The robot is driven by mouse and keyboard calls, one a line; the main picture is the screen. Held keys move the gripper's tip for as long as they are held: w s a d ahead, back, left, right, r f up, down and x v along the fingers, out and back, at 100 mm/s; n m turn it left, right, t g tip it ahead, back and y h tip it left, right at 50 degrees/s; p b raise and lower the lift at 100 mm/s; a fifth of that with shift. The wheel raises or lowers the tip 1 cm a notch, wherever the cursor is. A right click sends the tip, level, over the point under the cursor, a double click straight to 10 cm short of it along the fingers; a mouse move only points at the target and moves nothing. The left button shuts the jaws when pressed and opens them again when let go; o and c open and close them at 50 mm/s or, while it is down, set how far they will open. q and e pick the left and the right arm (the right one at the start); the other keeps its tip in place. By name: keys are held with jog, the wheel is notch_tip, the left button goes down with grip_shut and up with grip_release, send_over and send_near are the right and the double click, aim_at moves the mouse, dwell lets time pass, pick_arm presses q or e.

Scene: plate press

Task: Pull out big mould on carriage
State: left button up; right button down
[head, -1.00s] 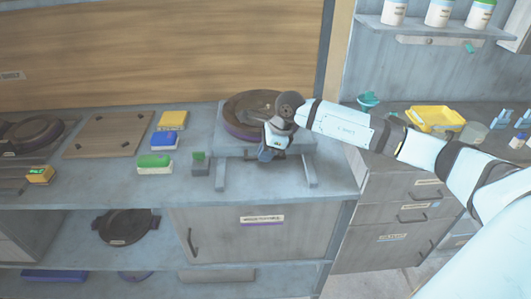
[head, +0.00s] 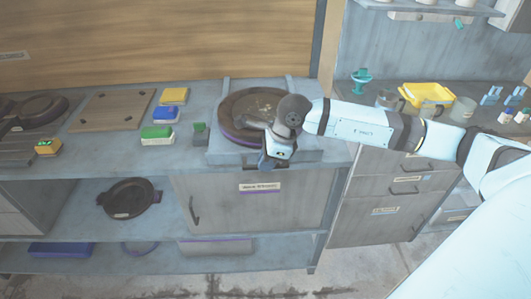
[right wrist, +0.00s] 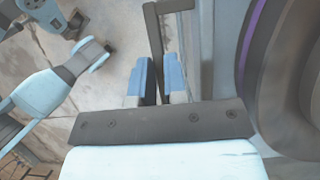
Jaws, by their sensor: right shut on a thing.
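The big mould (head: 240,104) is a dark round disc with a purple band. It lies on the grey carriage (head: 307,148) at the front of the bench. The purple band and dark side of the mould also show at the right of the right wrist view (right wrist: 245,50). My right gripper (head: 268,163) is at the front of the carriage. In the right wrist view its blue fingers (right wrist: 160,78) are shut on the dark carriage handle (right wrist: 155,38). The gripper hides most of the handle in the head view. My left gripper does not show clearly in any view.
A small grey block with a green top (head: 200,134) stands just left of the carriage. Blue (head: 165,115), yellow and green boxes and a wooden board (head: 113,110) lie further left. A drawer unit (head: 380,195) stands at the right. The floor in front is clear.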

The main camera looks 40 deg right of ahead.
dwell(0.3)
jog(key=c, duration=1.2)
grip_release()
jog(key=shift+s, duration=0.1)
jog(key=shift+o, duration=0.2)
jog(key=v, duration=1.3)
jog(key=shift+s+r, duration=0.2)
jog(key=shift+r, duration=0.15)
jog(key=shift+f, duration=0.1)
